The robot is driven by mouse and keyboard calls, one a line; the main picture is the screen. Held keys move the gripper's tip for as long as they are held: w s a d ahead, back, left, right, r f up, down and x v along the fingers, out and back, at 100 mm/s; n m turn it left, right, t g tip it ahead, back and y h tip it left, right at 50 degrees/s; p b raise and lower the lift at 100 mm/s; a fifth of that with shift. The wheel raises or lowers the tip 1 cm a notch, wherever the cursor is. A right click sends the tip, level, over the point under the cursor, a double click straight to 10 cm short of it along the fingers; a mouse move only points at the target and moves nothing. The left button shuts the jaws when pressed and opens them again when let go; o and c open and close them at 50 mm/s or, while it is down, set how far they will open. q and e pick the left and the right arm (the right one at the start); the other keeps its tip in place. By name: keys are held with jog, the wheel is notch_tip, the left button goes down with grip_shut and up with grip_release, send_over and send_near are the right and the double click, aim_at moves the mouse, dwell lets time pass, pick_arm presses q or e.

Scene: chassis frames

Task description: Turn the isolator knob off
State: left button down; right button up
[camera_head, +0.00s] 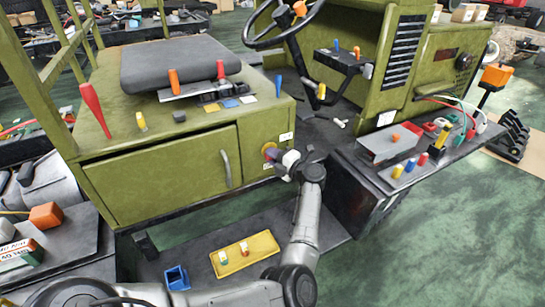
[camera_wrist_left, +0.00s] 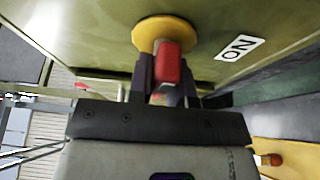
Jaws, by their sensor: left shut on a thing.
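The isolator knob is a red grip (camera_wrist_left: 167,62) on a round yellow plate (camera_wrist_left: 148,33) set on the green chassis panel. In the head view, the knob's plate (camera_head: 269,151) is at the right end of the panel below the seat, partly hidden by my gripper. My left gripper (camera_head: 284,160) is at the knob, its dark fingers (camera_wrist_left: 167,78) on both sides of the red grip and shut on it. A white "ON" label (camera_wrist_left: 239,47) is beside the plate in the wrist view. My right gripper is not in view.
A cabinet door with a handle (camera_head: 226,169) is left of the knob. A yellow tray (camera_head: 262,243) and a blue bin (camera_head: 177,278) are on the low step beneath. A dark side shelf (camera_head: 400,182) with small parts juts out to the right.

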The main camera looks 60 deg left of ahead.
pick_arm(q)
jog(key=shift+n, duration=0.3)
dwell(0.4)
jog(key=c, duration=1.1)
grip_release()
jog(key=shift+w+d, duration=0.15)
jog(key=shift+d, duration=0.3)
jog(key=shift+p+v, duration=0.9)
jog(key=shift+v, duration=5.6)
jog(key=shift+r, duration=0.15)
